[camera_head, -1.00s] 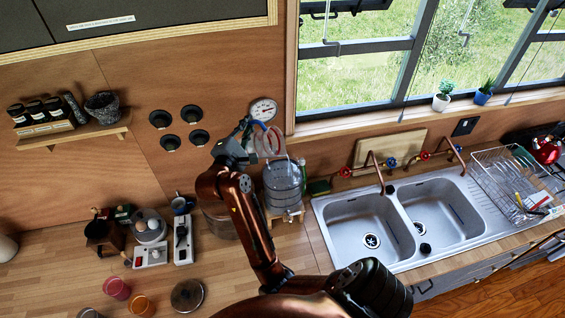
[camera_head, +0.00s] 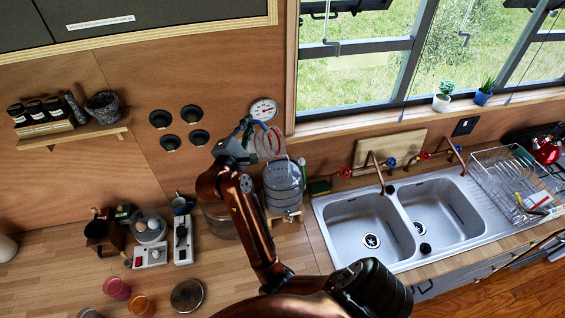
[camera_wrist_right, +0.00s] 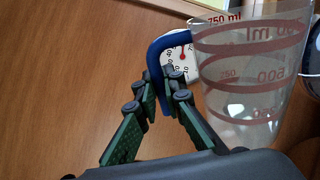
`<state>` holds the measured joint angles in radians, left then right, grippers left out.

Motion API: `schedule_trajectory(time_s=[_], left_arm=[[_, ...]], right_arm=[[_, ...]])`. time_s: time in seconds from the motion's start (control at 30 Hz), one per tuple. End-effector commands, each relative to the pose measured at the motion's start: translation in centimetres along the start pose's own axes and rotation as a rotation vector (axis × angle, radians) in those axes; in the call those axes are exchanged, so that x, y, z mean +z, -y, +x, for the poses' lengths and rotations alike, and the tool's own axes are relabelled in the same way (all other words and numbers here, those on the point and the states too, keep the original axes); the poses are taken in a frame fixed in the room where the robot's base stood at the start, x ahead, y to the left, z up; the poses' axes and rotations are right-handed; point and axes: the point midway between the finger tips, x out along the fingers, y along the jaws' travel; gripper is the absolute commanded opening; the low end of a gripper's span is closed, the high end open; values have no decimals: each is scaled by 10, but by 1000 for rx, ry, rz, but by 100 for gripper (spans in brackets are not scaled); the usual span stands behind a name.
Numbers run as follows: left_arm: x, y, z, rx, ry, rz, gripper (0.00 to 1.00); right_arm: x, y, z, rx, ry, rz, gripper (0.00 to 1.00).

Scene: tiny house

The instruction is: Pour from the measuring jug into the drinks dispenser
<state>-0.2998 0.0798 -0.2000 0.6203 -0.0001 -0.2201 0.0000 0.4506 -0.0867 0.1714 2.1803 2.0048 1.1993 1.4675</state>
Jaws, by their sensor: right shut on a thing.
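My right gripper (camera_head: 247,124) is shut on the blue handle (camera_wrist_right: 158,62) of the clear measuring jug (camera_head: 269,144). The jug has red markings and shows large in the right wrist view (camera_wrist_right: 250,85). It is held in the air just above the drinks dispenser (camera_head: 283,187), at its upper left, and looks tilted. No liquid or stream can be made out. The dispenser is a clear ribbed vessel on a wooden stand on the counter, left of the sink. My right arm hides part of the counter beside it. My left gripper is not in view.
A round dial (camera_head: 264,110) hangs on the wall behind the jug. The double sink (camera_head: 400,218) lies to the right. Mugs, power strips and coloured glasses (camera_head: 117,289) crowd the left counter.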

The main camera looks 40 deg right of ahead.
Motion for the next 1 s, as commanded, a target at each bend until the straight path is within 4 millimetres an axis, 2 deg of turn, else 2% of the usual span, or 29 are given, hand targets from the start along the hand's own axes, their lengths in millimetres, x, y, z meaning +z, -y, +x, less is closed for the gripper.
schedule_trajectory(time_s=[0.17, 0.3, 0.4, 0.57, 1.0], left_arm=[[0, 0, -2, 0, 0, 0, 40], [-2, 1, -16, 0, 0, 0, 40], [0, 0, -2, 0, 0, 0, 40], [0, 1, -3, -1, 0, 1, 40], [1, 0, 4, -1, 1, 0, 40]], right_arm=[[-4, -3, 0, 1, -2, -30, 0], [-41, -9, -1, -2, -9, -383, 0], [-73, 6, 0, -2, -5, -550, 0], [-76, 6, 1, -2, -2, -579, 0], [-103, 18, 1, -4, -3, -721, 0]])
